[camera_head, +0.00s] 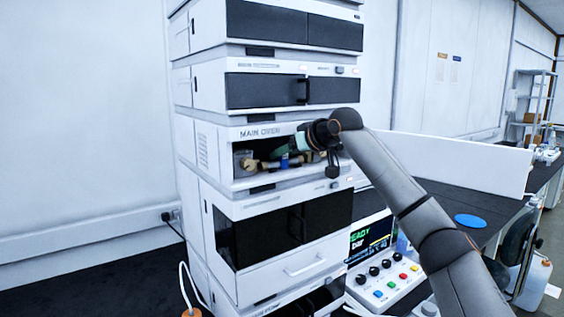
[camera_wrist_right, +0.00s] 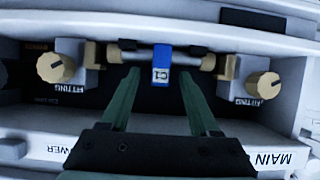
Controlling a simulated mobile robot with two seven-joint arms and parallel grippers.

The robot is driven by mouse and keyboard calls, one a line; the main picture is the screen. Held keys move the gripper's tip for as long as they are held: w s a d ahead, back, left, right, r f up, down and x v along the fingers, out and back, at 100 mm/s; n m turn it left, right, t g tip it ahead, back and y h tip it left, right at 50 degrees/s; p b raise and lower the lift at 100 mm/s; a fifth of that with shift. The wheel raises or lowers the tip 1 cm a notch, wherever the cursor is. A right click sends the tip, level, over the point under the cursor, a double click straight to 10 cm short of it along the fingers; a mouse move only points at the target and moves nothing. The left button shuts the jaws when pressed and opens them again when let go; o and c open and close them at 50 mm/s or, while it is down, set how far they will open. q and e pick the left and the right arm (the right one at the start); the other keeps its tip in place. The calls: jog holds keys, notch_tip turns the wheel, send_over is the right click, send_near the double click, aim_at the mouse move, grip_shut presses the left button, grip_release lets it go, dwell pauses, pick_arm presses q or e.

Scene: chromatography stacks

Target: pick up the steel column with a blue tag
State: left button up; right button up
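The steel column (camera_wrist_right: 133,56) lies across the open compartment labelled MAIN OVEN (camera_head: 240,188), between two grey fittings with brass-coloured knobs. Its blue tag (camera_wrist_right: 162,64) reads C1 in the right wrist view and shows as a small blue patch (camera_head: 284,161) in the head view. My right gripper (camera_wrist_right: 156,76) has its two green fingers spread, with empty space between them. The fingers point at the column, one on each side of the tag. The fingertips appear short of the column. In the head view my right gripper (camera_head: 302,141) is at the compartment's mouth. My left gripper is not in view.
Brass knobs (camera_wrist_right: 56,68) and (camera_wrist_right: 263,86) flank the column. Closed dark-windowed modules stand above and below the compartment. A control panel (camera_head: 385,278) with coloured buttons and a READY screen (camera_head: 370,240) stands at right. A blue disc (camera_head: 470,221) lies on the dark bench.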

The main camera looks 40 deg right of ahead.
grip_shut()
dwell(0.7)
